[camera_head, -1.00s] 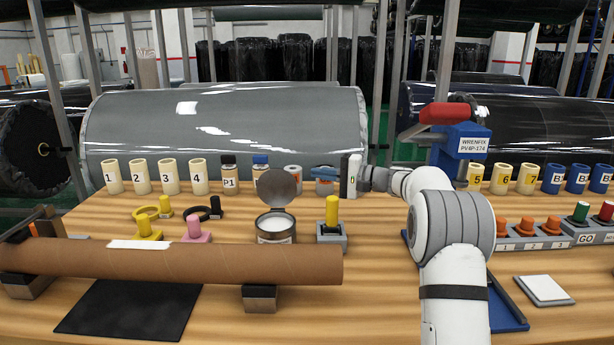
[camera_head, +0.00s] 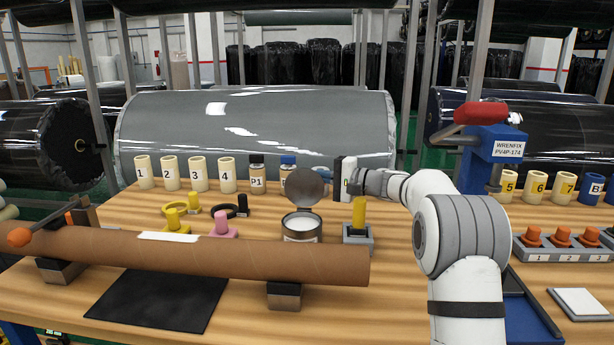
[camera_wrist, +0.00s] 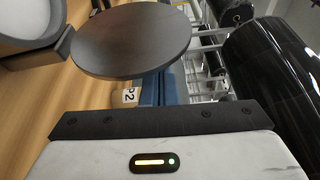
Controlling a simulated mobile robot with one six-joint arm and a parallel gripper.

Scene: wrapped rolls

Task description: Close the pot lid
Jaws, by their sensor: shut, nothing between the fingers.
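The pot (camera_head: 301,236) is a round metal can with pale contents, standing on the wooden bench in the head view. Its round grey lid (camera_head: 304,187) stands up, open, at the pot's back rim. In the wrist view the lid (camera_wrist: 130,42) is a dark disc, with part of the pot (camera_wrist: 38,30) at top left. My gripper (camera_head: 322,173) is shut and empty, right of and behind the raised lid. The lid partly hides its blue fingers, which appear to pass behind it. I cannot tell whether they touch it.
A yellow peg in a grey block (camera_head: 358,235) stands just right of the pot. A long cardboard tube (camera_head: 200,255) lies in front. Bottle P1 (camera_head: 257,178) and numbered cups (camera_head: 197,177) stand behind left. A pink peg (camera_head: 221,225) is to the left.

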